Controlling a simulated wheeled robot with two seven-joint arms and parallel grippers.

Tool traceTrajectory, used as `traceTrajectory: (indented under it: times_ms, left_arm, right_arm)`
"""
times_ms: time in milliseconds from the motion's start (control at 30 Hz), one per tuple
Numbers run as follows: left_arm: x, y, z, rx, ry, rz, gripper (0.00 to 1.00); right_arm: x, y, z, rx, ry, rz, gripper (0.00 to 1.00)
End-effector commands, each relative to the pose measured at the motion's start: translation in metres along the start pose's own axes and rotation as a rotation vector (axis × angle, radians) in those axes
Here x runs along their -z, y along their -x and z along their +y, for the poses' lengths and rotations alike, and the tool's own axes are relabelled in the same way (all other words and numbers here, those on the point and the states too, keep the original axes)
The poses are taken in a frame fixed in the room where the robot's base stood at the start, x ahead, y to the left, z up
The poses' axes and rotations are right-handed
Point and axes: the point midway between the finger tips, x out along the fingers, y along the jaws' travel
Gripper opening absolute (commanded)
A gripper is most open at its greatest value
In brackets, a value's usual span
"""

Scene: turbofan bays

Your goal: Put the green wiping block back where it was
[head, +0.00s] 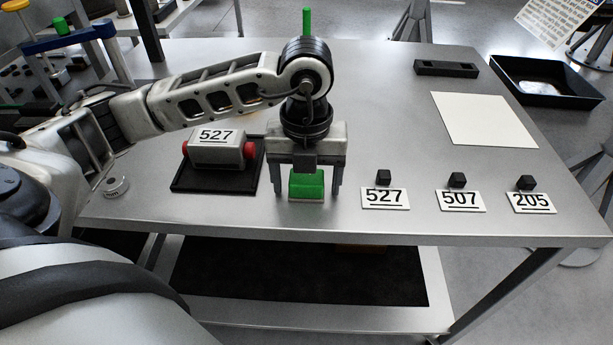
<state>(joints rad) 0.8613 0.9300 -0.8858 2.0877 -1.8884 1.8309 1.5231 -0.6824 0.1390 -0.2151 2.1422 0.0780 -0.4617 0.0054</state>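The green wiping block (307,186) has a pale underside and sits near the front edge of the metal table, at the middle of the head view. My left gripper (306,190) points down over it, with one finger on each side. Thin gaps show between the fingers and the block, so the gripper looks open around it. The gripper body hides part of the block's top. My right gripper is not in view.
Left of the block, a grey unit labelled 527 (216,150) with red ends sits on a black mat (190,183). To the right are tags 527 (385,199), 507 (461,201) and 205 (531,203), a white sheet (483,119), a black slotted holder (446,68) and a black tray (570,100).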

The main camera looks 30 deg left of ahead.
Motion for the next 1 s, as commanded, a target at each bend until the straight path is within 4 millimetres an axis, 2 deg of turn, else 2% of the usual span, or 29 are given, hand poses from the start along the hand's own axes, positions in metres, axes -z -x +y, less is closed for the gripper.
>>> traceTrajectory:
  times_ms: [133, 267, 600, 700, 833, 1000]
  left_arm:
    - [0.0, 0.005, 0.0, 0.0, 0.0, 0.0, 0.76]
    - [-0.001, 0.019, -0.001, 0.004, -0.001, -0.003, 0.76]
    - [-0.001, 0.094, -0.001, 0.003, 0.0, -0.006, 0.76]
    - [-0.001, 0.11, 0.0, 0.002, 0.001, -0.004, 0.76]
    - [-0.001, 0.121, 0.0, 0.0, 0.001, -0.001, 0.76]
    - [0.0, 0.124, 0.0, 0.0, 0.001, 0.0, 0.76]
  right_arm:
    - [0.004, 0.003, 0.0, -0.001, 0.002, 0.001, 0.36]
    - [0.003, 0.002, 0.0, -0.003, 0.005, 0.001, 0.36]
    - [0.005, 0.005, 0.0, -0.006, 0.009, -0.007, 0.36]
    - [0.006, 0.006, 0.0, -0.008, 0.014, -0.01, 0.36]
    - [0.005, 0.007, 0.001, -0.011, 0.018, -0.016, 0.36]
    - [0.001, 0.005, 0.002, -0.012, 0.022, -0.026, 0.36]
